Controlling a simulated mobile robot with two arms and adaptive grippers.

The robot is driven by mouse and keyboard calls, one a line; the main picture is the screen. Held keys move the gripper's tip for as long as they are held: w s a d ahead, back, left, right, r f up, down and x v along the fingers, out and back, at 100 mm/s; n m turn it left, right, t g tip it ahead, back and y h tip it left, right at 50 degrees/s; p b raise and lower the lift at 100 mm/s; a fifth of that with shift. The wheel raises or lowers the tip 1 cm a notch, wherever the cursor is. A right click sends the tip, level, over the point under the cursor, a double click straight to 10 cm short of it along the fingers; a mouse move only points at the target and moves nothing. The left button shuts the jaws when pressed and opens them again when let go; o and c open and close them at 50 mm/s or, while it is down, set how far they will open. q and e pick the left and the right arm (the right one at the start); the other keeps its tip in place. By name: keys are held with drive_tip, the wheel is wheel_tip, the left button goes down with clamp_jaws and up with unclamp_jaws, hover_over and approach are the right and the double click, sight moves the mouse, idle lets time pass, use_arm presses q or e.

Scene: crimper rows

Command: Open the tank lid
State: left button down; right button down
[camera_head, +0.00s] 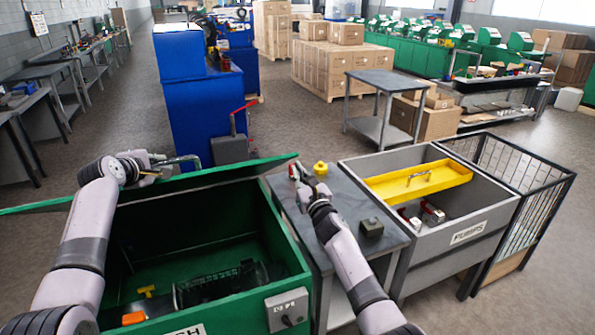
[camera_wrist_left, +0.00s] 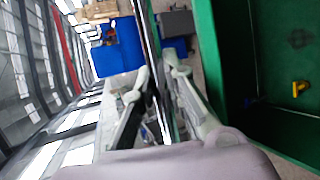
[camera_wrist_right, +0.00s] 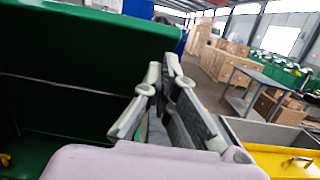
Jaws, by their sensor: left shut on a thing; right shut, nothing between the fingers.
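The green tank (camera_head: 205,250) stands open at the front left, with its dark inside showing. Its green lid (camera_head: 235,172) is raised along the far side and seen nearly edge-on in the head view. My left gripper (camera_head: 178,163) is at the lid's upper edge and shut on it. In the left wrist view the lid (camera_wrist_left: 152,45) runs as a thin strip between the fingers (camera_wrist_left: 155,95). My right gripper (camera_head: 302,180) is shut and empty above the grey side table, right of the tank. In the right wrist view the lid (camera_wrist_right: 80,50) fills the upper left.
The grey table (camera_head: 350,205) holds a yellow item (camera_head: 320,168) and a small dark box (camera_head: 371,228). A grey bin (camera_head: 465,250) with a yellow tray (camera_head: 418,182) stands right. A blue cabinet (camera_head: 195,120) stands behind the lid. A control box (camera_head: 288,310) is on the tank's front.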

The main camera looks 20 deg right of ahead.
drive_tip(key=shift+w+r, duration=0.2)
drive_tip(key=shift+r, duration=0.1)
